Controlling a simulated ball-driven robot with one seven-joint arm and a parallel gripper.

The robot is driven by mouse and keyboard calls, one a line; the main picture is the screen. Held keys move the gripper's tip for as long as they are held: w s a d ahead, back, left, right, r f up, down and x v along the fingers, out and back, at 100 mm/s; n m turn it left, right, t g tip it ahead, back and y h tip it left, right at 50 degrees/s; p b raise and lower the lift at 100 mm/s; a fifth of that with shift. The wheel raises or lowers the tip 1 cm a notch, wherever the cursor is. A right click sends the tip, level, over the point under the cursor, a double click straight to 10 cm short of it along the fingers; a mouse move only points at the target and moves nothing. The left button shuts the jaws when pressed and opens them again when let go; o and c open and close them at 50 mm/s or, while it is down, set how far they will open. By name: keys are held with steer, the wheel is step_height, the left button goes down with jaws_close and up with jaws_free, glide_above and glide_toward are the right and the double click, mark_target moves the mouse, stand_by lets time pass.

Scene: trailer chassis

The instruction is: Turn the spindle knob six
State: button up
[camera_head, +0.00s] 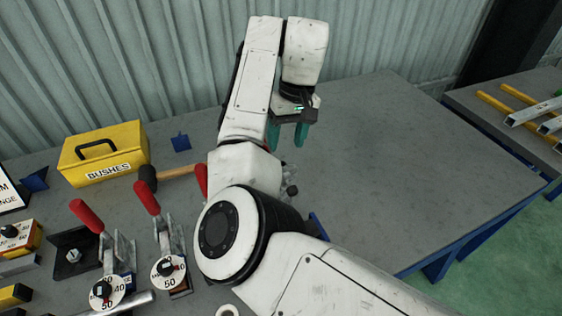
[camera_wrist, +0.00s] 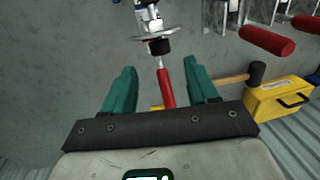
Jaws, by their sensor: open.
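My gripper (camera_head: 287,133) is open and empty above the grey bench, its teal fingers pointing down. In the wrist view its fingers (camera_wrist: 162,75) stand apart, with a red clamp handle (camera_wrist: 166,88) showing between them, beyond the gripper. Past that handle are a black knob (camera_wrist: 160,46) and a pale disc seen edge-on (camera_wrist: 153,34). In the head view my arm hides most of this clamp; part of a red handle (camera_head: 202,178) shows. Two other clamps have dark knobs on white dials, the left (camera_head: 102,289) and the right (camera_head: 167,267). I cannot read a number six on any knob.
A yellow BUSHES box (camera_head: 105,154) and a hammer (camera_head: 165,174) lie behind the clamps. Two upright red handles (camera_head: 87,216) (camera_head: 147,197) stand left of my arm. The bench's right side (camera_head: 400,150) is clear. Metal bars (camera_head: 535,110) lie on another table at right.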

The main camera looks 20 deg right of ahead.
mark_target(282, 163)
steer(key=f, duration=0.5)
steer(key=a+f, duration=0.1)
steer(key=f, duration=0.1)
steer(key=shift+a+f+p, duration=0.1)
steer(key=shift+f+p, duration=0.15)
steer(key=shift+p, duration=0.15)
steer(key=c, duration=1)
